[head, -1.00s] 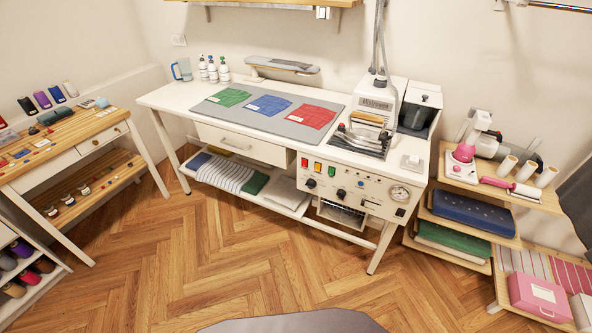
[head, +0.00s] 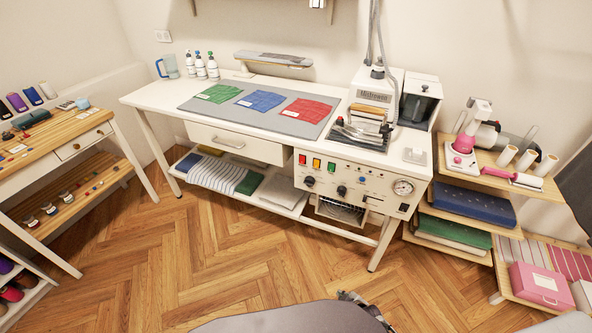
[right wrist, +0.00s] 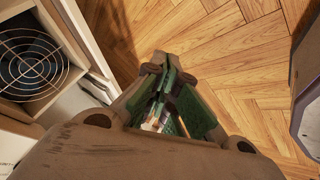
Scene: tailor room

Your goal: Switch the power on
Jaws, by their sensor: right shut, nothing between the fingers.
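The ironing station's white control panel (head: 352,185) is on the front right of the white table (head: 160,99). At its upper left are a red switch (head: 302,159), an orange switch (head: 317,163) and a green switch (head: 331,167). Dark knobs and a round gauge (head: 403,187) are also on the panel. My right gripper (head: 348,295) shows at the bottom edge of the head view, low and well short of the panel. In the right wrist view its green-padded fingers (right wrist: 158,68) are together and empty, over the floor. My left gripper is out of view.
A round metal grille (right wrist: 30,62) is close at the left of the right wrist view. An iron (head: 366,128) and a steam unit (head: 376,90) stand on the table above the panel. A shelf (head: 450,226) stands at the right. The wooden floor (head: 190,260) in front is clear.

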